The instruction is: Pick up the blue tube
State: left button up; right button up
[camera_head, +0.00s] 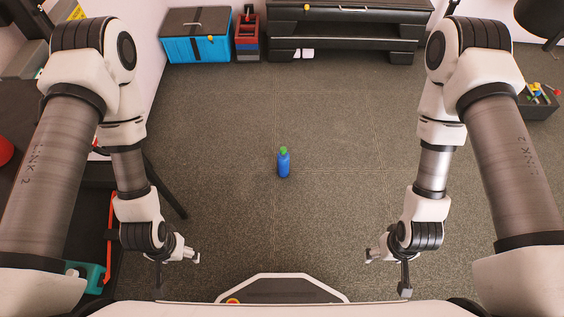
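The blue tube (284,167) is a small blue bottle-like thing with a green top. It is on the bare grey floor near the middle of the head view, apart from both grippers. My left gripper (177,274) is low on the left, nearer to me than the tube, with its fingers spread and nothing between them. My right gripper (388,275) is low on the right, also with fingers spread and empty. Nothing hides the tube.
A blue and black chest (197,48), a red and grey stack of crates (247,38) and a dark bench (345,42) stand at the back. A dark tray with small coloured things (540,103) is at the right. The floor around the tube is clear.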

aim_at(283, 161)
jog(key=i+l, duration=0.2)
jog(key=l, duration=0.15)
jog(key=i+l, duration=0.2)
jog(key=l, duration=0.15)
jog(key=i+l, duration=0.2)
jog(key=l, duration=0.15)
jog(key=u, duration=0.05)
